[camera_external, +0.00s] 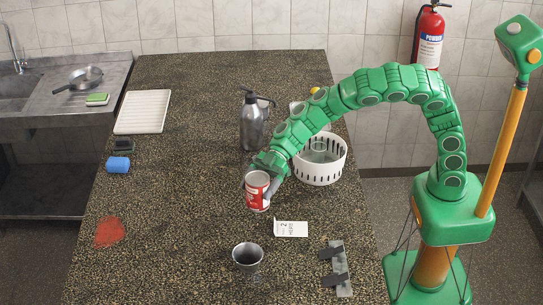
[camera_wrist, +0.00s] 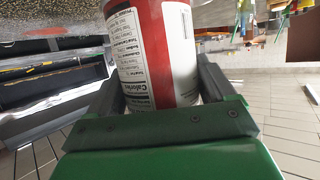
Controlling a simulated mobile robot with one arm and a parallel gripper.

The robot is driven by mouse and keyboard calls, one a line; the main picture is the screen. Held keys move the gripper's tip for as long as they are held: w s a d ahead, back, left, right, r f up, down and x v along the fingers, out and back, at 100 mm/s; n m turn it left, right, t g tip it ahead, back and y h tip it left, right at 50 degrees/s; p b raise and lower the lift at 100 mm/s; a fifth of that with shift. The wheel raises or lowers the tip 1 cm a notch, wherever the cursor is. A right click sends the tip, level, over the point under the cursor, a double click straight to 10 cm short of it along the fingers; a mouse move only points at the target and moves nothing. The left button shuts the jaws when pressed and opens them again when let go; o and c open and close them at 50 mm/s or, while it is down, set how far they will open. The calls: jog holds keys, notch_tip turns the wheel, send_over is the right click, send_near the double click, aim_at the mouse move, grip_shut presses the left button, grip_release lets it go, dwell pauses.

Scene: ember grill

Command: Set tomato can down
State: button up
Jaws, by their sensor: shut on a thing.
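The tomato can (camera_external: 257,192) is red and white, with a pale top end. My gripper (camera_external: 262,180) is shut on it, with a grey finger showing at each side in the external view. The can looks slightly tilted there, over the middle of the dark speckled counter (camera_external: 190,210); I cannot tell whether its base touches the counter. In the wrist view the can (camera_wrist: 155,55) fills the space between the fingers (camera_wrist: 160,105), with its nutrition label facing the camera. The can's lower end is cut off or hidden in the wrist view.
A white perforated basket (camera_external: 320,170) stands right of the can, a grey spray bottle (camera_external: 253,122) behind. A folded card (camera_external: 291,229), metal cup (camera_external: 247,257) and dark-and-grey strip (camera_external: 340,268) are in front. A blue roll (camera_external: 118,165) and red patch (camera_external: 110,232) lie left; counter between is clear.

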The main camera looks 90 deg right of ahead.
jog(key=shift+w+a+f, duration=0.25)
jog(key=shift+w+f, duration=0.7)
jog(key=shift+f, duration=0.6)
jog(key=shift+w+a+f, duration=0.2)
jog(key=shift+w+f, duration=0.7)
jog(key=shift+f, duration=0.7)
jog(key=shift+w+a+f, duration=0.25)
jog(key=shift+w+f, duration=0.7)
jog(key=shift+f, duration=0.6)
jog(key=shift+f, duration=0.1)
jog(key=o, duration=1.3)
jog(key=shift+c, duration=0.2)
jog(key=shift+s+d+r, duration=0.1)
jog(key=shift+r, duration=0.1)
jog(key=v, duration=1.1)
jog(key=shift+s+d, duration=0.25)
jog(key=shift+d, duration=0.05)
